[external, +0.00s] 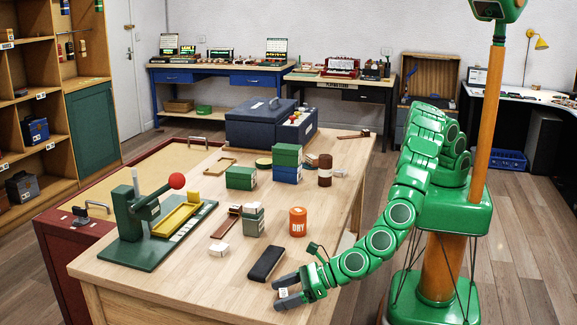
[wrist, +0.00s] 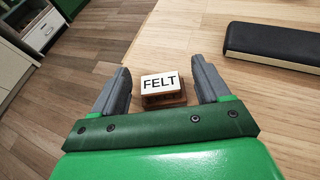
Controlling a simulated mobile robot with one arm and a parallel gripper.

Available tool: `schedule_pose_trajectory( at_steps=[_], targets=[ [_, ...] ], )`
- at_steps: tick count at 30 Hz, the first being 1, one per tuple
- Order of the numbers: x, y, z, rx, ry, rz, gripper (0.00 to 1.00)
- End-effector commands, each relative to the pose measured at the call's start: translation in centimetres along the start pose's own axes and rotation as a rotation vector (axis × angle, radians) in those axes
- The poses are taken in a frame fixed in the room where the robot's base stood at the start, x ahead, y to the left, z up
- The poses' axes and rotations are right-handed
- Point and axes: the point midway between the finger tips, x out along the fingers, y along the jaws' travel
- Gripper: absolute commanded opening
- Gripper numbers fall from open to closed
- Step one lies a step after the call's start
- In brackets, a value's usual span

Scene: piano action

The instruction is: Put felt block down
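The felt block (wrist: 163,90) is a small wooden block with a white top label reading FELT. It sits between the two grey fingers of my gripper (wrist: 162,75) in the wrist view, with a narrow gap showing on each side. My gripper looks open around it. In the external view my gripper (external: 288,290) is low at the near right corner of the wooden table (external: 190,285), and the block's pale label (external: 283,293) shows between the fingers. The block appears to be at the tabletop; its underside is hidden.
A long black block (external: 266,263) lies just left of my gripper. An orange DRY jar (external: 298,221), a small white-topped block (external: 219,249) and a green press (external: 140,225) stand farther back. The table edge and floor are close by.

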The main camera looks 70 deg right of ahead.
Motion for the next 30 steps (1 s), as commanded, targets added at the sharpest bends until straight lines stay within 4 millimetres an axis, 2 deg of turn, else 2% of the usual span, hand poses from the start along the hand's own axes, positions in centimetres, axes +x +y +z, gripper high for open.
schedule_pose_trajectory(
  at_steps=[13,30],
  targets=[
    [-0.5,0.1,0.3,0.000,-0.001,0.002,0.77],
    [-6.9,0.1,0.3,-0.002,-0.002,0.002,0.77]
  ],
)
